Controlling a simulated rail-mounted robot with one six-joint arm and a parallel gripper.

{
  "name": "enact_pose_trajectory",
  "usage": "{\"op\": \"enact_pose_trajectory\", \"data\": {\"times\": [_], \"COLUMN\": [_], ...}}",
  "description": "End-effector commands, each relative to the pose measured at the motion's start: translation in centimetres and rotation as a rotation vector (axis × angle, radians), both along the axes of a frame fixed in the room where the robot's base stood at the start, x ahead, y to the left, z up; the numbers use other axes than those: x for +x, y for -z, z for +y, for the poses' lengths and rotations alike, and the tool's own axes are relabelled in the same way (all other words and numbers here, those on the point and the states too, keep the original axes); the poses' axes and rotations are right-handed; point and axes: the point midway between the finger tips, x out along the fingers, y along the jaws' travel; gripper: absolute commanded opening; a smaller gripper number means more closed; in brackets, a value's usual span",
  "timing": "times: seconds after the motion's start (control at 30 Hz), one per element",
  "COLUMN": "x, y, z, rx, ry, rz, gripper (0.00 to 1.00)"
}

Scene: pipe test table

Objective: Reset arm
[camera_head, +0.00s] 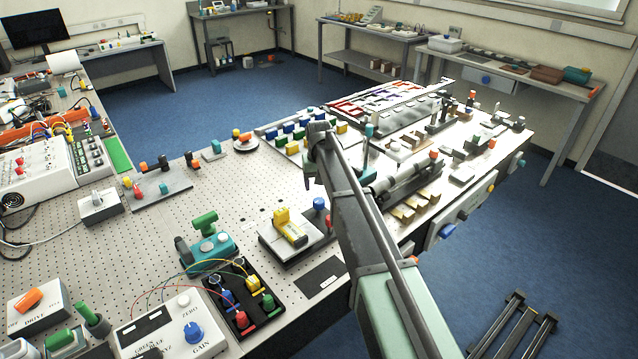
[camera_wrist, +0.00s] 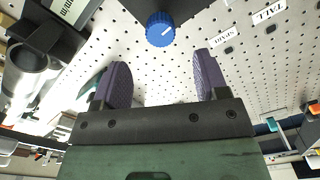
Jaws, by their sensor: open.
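My gripper (camera_wrist: 160,78) shows in the wrist view with its two purple-grey fingers wide apart. Nothing is between the fingers. A blue knob (camera_wrist: 160,29) on a dark block lies beyond the fingertips, apart from them. In the head view my arm reaches from the lower right up over the perforated bench (camera_head: 150,235), and its far end is above the middle of the bench. The fingers cannot be made out clearly there.
A grey cylinder (camera_wrist: 30,72) lies at the left of the wrist view. In the head view, a yellow device (camera_head: 291,232) and a black tray with coloured plugs (camera_head: 243,297) sit left of my arm. A pipe fixture (camera_head: 410,175) stands right of it.

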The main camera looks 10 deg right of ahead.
Motion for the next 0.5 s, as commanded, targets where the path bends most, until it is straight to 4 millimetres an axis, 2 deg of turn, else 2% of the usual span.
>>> {"op": "enact_pose_trajectory", "data": {"times": [0.03, 0.1, 0.43, 0.5], "x": [0.0, 0.0, 0.0, -0.7], "y": [-2.3, -3.1, -3.0, -3.0], "z": [0.0, 0.0, 0.0, 0.0], "rx": [0.000, 0.000, 0.000, 0.000], "ry": [0.000, 0.000, 0.000, -0.002], "rz": [0.000, 0.000, 0.000, 0.000], "gripper": [0.67, 0.67, 0.67, 0.67]}}
